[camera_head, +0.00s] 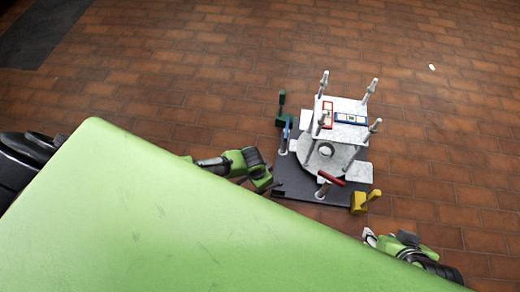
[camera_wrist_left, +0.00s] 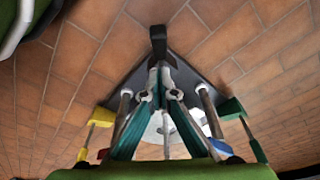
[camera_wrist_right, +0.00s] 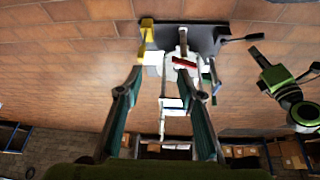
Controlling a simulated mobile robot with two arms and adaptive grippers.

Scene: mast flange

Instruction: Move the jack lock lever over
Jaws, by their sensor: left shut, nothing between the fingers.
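The flange stand is a dark base plate (camera_head: 300,187) with a white round flange and a white top plate on posts. A short black lever (camera_head: 278,189) sticks out at its near left corner; it shows in the left wrist view (camera_wrist_left: 158,40) and the right wrist view (camera_wrist_right: 242,38). I cannot tell for certain which lever is the jack lock. My left gripper (camera_head: 271,185) is shut and empty, its fingertips (camera_wrist_left: 160,64) close to the black lever; contact is unclear. My right gripper (camera_head: 370,238) is open and empty, off the stand's near right corner.
A red handle (camera_head: 331,178) lies over the plate's near side. A yellow post lever (camera_head: 360,202), a green one (camera_head: 282,110) and a blue one (camera_head: 287,131) stand at the edges. Upright posts surround the top plate.

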